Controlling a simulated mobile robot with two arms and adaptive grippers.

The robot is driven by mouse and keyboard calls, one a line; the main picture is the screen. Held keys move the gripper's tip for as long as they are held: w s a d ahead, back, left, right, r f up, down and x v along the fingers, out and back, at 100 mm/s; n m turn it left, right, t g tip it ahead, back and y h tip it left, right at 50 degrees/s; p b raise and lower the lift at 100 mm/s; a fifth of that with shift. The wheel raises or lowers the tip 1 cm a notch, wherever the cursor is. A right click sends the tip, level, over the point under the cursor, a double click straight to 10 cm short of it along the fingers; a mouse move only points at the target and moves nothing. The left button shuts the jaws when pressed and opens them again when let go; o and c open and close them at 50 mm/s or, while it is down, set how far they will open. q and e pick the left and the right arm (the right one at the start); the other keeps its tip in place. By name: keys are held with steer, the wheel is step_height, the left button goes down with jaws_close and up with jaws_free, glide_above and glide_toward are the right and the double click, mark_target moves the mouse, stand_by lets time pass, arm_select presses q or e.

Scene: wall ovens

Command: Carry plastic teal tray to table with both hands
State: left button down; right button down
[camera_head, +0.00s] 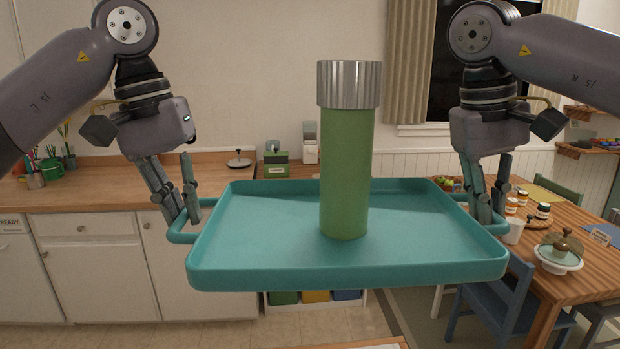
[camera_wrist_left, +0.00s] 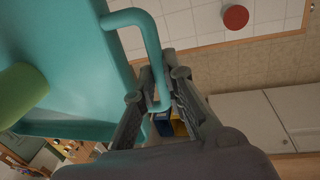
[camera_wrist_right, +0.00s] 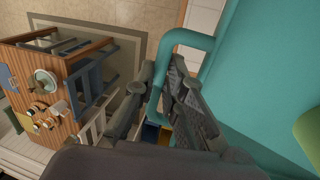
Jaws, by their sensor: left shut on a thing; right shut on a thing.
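The teal tray (camera_head: 270,262) is held in the air in front of me, roughly level. A tall green cylinder with a ribbed silver cap (camera_head: 345,170) stands upright on it, near the middle. My left gripper (camera_head: 184,222) is shut on the tray's left handle, which shows between its fingers in the left wrist view (camera_wrist_left: 152,50). My right gripper (camera_head: 484,218) is shut on the right handle, which shows in the right wrist view (camera_wrist_right: 180,42). The wooden table (camera_head: 545,285) is at the right, beyond the tray; the tray's right end hides part of it.
A wooden counter (camera_head: 90,190) with white cabinets runs behind the tray at the left. Blue chairs (camera_head: 510,300) stand at the table's near side. A low shelf with coloured bins stands below the tray.

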arm_select(q)
steer(key=shift+s+r, duration=0.2)
arm_select(e)
steer(key=shift+s+r, duration=0.15)
steer(key=shift+r, duration=0.05)
arm_select(q)
steer(key=shift+f, duration=0.1)
